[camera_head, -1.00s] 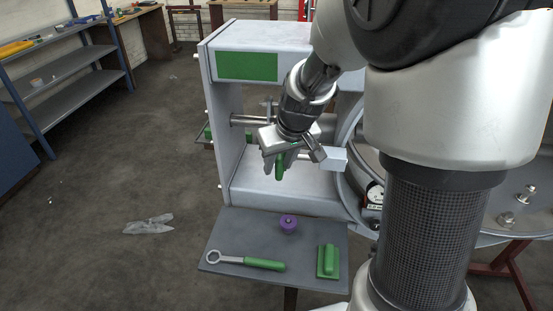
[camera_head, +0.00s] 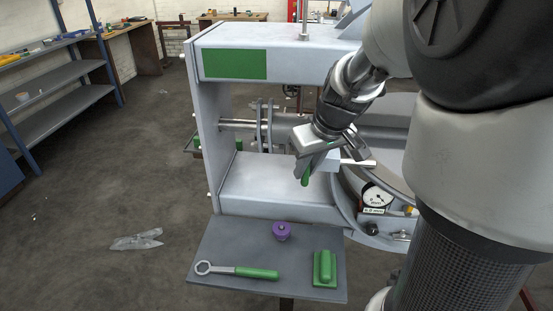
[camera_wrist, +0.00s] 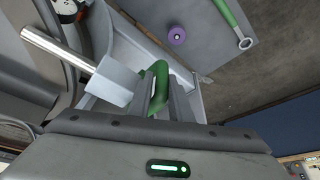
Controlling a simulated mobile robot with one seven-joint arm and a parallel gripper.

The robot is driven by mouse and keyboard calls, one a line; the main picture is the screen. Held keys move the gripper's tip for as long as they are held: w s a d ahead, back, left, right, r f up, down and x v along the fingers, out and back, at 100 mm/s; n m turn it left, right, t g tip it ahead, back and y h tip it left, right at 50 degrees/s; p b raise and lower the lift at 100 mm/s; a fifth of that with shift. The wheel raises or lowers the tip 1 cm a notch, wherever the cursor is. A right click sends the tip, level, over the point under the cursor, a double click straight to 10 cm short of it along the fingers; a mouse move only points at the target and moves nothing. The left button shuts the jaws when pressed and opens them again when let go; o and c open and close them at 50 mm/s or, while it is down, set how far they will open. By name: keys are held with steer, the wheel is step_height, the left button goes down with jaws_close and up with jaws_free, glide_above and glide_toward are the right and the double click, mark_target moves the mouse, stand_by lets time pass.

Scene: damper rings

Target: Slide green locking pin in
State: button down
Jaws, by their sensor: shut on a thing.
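My gripper (camera_head: 306,172) is shut on the green handle of the locking pin (camera_head: 306,177), in front of the machine frame's opening. The green handle (camera_wrist: 160,70) shows between the fingers in the wrist view. A pale grey block (camera_wrist: 110,78) sits beside it, and a bright metal rod (camera_wrist: 58,48) extends from the block to the left. In the head view the rod (camera_head: 358,163) points right, in front of the large ring. The block and rod seem to belong to the held pin. I cannot see a hole at the rod's tip.
A grey shelf (camera_head: 222,243) below the frame carries a purple knob (camera_head: 281,231), a green-handled ring wrench (camera_head: 238,271) and a green block-shaped piece (camera_head: 324,268). A dial gauge (camera_head: 375,197) is at right. The frame (camera_head: 209,140) surrounds a horizontal shaft (camera_head: 238,124).

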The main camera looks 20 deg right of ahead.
steer(key=c, duration=1.7)
jaws_free()
steer(key=shift+s+d, duration=0.1)
steer(key=shift+d, duration=0.05)
steer(key=shift+r, duration=0.1)
